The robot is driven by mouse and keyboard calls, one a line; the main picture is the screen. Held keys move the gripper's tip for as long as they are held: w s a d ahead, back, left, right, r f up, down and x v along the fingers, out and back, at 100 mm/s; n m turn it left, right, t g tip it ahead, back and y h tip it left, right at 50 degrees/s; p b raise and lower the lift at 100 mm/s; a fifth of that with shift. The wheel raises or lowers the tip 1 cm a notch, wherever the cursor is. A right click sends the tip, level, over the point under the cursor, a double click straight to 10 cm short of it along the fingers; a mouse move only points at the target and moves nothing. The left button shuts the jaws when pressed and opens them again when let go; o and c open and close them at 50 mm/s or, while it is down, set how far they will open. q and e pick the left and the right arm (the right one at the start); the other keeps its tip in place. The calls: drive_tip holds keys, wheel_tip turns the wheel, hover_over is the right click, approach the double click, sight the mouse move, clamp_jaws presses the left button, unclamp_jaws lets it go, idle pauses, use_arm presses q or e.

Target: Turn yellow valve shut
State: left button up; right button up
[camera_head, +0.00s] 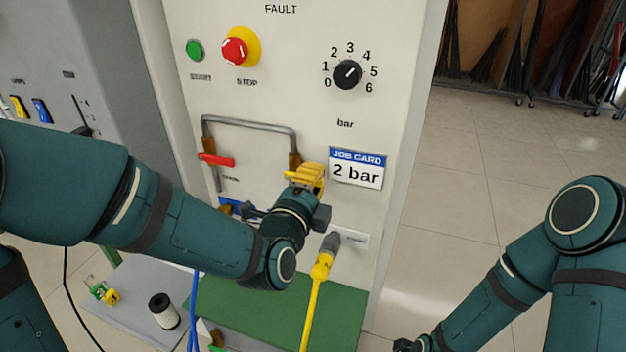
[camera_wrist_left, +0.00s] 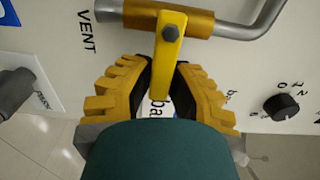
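The yellow valve lever (camera_wrist_left: 163,70) shows in the left wrist view. It runs down from a brass valve body (camera_wrist_left: 140,14) on a grey pipe and stands roughly crosswise to the pipe. My left gripper (camera_wrist_left: 164,78) has its ridged yellow fingers on both sides of the lever, close against it, and looks shut on it; the contact itself is partly hidden. In the head view the left gripper (camera_head: 306,176) is at the panel, just below the brass body (camera_head: 294,160), and its fingers largely hide the lever. My right gripper (camera_head: 408,345) is cut off at the bottom edge.
A job card (camera_head: 357,168) reads 2 bar. A yellow cable plug (camera_head: 324,262) hangs below the gripper. A dial (camera_head: 347,74) and stop button (camera_head: 236,51) sit above.

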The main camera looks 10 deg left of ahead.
sight(320, 122)
use_arm(q)
drive_tip(key=o, duration=0.4)
wheel_tip(320, 122, up, 10)
idle(0.5)
